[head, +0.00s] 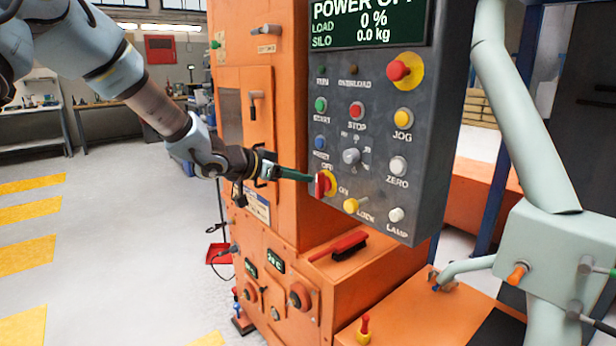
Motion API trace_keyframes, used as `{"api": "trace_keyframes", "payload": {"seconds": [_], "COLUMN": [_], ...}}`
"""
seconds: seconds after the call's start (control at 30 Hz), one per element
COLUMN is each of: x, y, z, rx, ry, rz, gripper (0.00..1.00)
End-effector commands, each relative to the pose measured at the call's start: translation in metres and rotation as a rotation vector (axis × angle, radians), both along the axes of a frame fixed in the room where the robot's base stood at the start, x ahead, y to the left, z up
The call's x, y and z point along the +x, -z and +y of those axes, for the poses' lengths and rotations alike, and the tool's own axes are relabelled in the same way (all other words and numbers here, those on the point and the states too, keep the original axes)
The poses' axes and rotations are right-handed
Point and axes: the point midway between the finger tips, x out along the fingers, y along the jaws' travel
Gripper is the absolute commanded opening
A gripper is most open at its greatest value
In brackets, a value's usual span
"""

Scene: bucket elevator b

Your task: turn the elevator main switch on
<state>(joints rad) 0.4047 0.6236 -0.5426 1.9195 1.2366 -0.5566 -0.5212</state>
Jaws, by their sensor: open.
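The main switch (323,184) is a red handle on a yellow plate, low on the left of the dark grey control panel (384,135). Labels OFF and ON stand beside it, and the handle looks roughly upright. My gripper (312,179) reaches in from the left, with its green fingers at the red handle. The fingers overlap in this view, so I cannot tell whether they touch the handle or straddle it. The panel's display (368,22) reads POWER OFF, load 0 % and silo 0.0 kg.
A yellow lock knob (351,205) sits right of the switch, with a grey rotary knob (351,156) above. A red emergency button (398,70) is at the panel's upper right. A red-handled brush (340,246) lies on the orange machine below. A pale pipe (515,110) stands at right.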

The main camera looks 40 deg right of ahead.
Motion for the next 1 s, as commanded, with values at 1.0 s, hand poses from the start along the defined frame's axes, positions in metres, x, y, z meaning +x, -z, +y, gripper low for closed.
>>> {"api": "trace_keyframes", "payload": {"seconds": [1.0], "x": [-0.002], "y": [0.021], "z": [-0.051], "rx": [0.001], "ry": [-0.002], "rz": [-0.001], "gripper": [0.18]}}
